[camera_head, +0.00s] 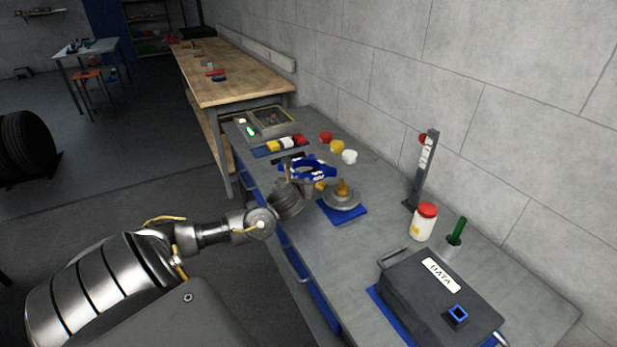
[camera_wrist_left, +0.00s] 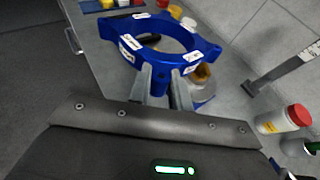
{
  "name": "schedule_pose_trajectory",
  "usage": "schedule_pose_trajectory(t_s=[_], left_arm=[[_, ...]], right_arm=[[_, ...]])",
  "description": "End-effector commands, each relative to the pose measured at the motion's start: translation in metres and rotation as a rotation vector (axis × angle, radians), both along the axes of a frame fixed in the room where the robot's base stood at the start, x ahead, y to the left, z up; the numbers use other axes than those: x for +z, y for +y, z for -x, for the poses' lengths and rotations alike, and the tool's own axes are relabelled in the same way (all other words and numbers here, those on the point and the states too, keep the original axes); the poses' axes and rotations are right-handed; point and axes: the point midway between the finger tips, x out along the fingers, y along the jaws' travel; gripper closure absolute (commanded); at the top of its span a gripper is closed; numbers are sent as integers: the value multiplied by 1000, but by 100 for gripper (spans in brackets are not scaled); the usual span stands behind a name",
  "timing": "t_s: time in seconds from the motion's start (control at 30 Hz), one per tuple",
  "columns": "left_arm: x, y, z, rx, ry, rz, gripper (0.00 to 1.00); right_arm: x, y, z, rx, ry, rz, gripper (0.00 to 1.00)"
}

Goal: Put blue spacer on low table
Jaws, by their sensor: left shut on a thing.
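The blue spacer (camera_wrist_left: 177,37) is a ring with white labels. My left gripper (camera_wrist_left: 166,84) is shut on its near rim and holds it above the grey workbench. In the head view the blue spacer (camera_head: 318,167) shows beyond my left gripper (camera_head: 296,172), above and just left of the metal hub on its blue mat. My right gripper is not in view. I cannot tell for sure which table is the low one; a small table (camera_head: 90,46) stands far back at the left.
The grey workbench (camera_head: 385,215) carries the hub (camera_head: 341,198), a DATA box (camera_head: 440,290), a red-lidded jar (camera_head: 424,222), an upright gauge (camera_head: 424,165) and several small cups. A wooden bench (camera_head: 235,85) stands behind it. A tire (camera_head: 25,145) is at left. The floor between is clear.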

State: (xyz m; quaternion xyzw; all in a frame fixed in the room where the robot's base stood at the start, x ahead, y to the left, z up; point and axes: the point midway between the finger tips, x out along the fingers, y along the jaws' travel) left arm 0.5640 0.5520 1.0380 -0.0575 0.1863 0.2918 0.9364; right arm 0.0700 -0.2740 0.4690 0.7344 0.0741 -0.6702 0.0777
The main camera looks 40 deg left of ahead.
Motion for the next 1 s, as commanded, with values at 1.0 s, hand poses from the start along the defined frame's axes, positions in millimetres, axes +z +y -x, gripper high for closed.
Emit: schedule_pose_trajectory(t_s=[1.0], left_arm=[[-17,-432,83,-1004,-14,8,100]], right_arm=[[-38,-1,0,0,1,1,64]])
